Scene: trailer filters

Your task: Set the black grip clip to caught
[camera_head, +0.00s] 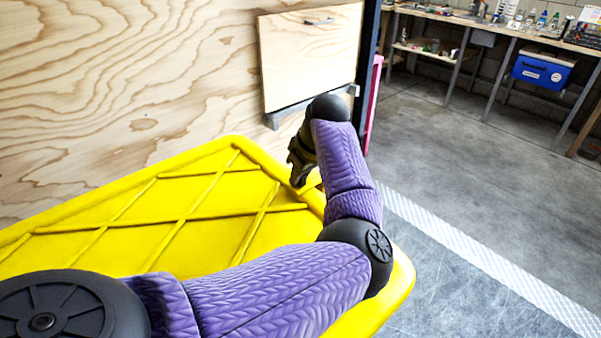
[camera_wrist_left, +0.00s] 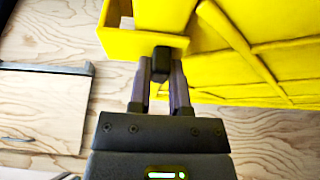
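The black grip clip (camera_wrist_left: 162,62) is a small dark block at the edge of a yellow ribbed panel (camera_wrist_left: 225,70). In the left wrist view, the two fingers of my left gripper (camera_wrist_left: 161,75) lie on either side of the clip and look closed against it. A gap shows between the fingers behind it. In the head view my left gripper (camera_head: 300,165) points down at the far edge of the yellow panel (camera_head: 130,225). The clip cannot be made out there, and whether it is caught cannot be told. My right gripper is not in view.
A plywood wall (camera_head: 130,80) rises behind the panel, with a pale wooden board (camera_head: 310,58) on a grey ledge. To the right lie open grey floor (camera_head: 440,150), a white strip, and a workbench (camera_head: 470,20) with a blue box (camera_head: 542,70) below it.

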